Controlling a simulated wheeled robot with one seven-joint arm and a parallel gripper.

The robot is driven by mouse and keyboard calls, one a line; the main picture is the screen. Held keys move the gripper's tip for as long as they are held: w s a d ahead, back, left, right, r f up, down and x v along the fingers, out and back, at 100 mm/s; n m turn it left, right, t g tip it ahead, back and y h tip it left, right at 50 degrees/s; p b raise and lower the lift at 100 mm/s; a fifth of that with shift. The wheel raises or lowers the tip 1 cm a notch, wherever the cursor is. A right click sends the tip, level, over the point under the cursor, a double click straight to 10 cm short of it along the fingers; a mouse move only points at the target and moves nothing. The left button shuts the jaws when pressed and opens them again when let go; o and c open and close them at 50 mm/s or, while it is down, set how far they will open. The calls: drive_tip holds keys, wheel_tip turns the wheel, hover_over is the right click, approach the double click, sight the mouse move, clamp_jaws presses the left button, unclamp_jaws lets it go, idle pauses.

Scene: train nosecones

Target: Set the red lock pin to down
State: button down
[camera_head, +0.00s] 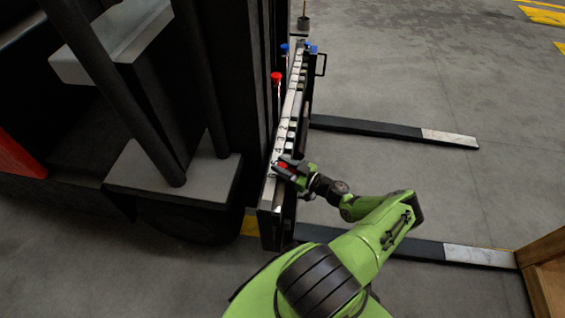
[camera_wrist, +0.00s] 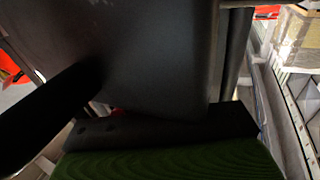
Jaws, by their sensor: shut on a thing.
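My gripper (camera_head: 284,167) is at the near end of the forklift's carriage bar (camera_head: 289,112) in the head view. It is shut on a red lock pin (camera_head: 282,164), of which only a small red patch shows between the fingers. A little red also shows behind the dark finger in the wrist view (camera_wrist: 118,112). The pin's shaft and its height in the bar are hidden. Another red-topped pin (camera_head: 276,76) stands upright farther along, apart from my gripper.
Blue-topped pins (camera_head: 284,47) (camera_head: 313,49) stand at the bar's far end. Two forks (camera_head: 380,128) (camera_head: 430,250) reach right, low over the floor. The dark mast and forklift body are close on the left. A wooden crate (camera_head: 546,270) is at the lower right.

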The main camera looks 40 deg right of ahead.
drive_tip(key=shift+f, duration=0.1)
drive_tip(key=c, duration=0.8)
unclamp_jaws()
drive_tip(key=p+v, duration=0.1)
drive_tip(key=v, duration=1.4)
drive_tip(key=shift+s+d, duration=0.15)
drive_tip(key=shift+s, duration=0.25)
